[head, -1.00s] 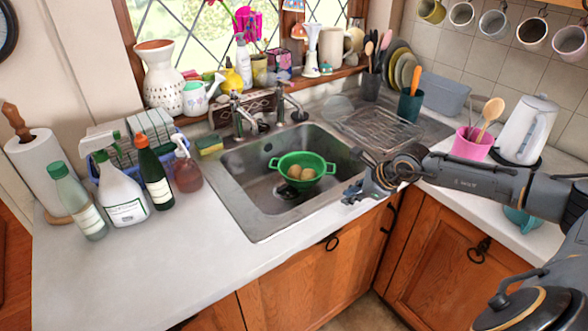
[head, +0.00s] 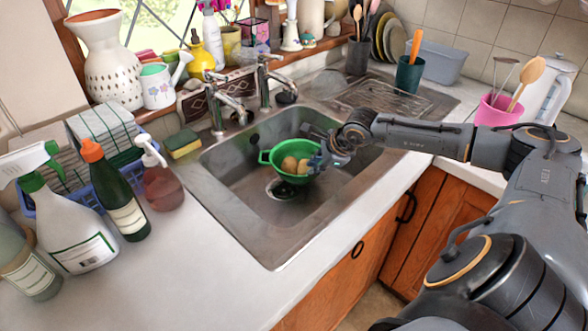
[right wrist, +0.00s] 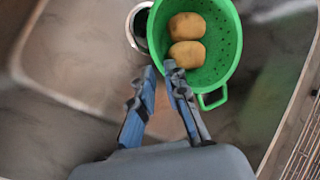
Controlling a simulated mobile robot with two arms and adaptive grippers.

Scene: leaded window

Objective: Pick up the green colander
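The green colander (head: 288,174) is in the sink basin, with round brown potatoes (head: 295,165) in it. In the right wrist view the colander (right wrist: 216,72) fills the top middle, with a loop handle at its lower right and two potatoes (right wrist: 187,40) inside. My right gripper (head: 318,158) is at the colander's right side in the head view. In the right wrist view its fingertips (right wrist: 161,69) are close together at the rim, one finger outside and one over the inside; they appear shut on it. Whether the colander touches the sink floor is unclear. My left gripper is not in view.
The steel sink (head: 232,205) has a drain (head: 281,189) below the colander. Taps (head: 224,100) stand behind it. A sponge (head: 182,143), soap bottle (head: 160,180) and other bottles stand at left. A pink pot (head: 490,113) stands at right. The front counter is clear.

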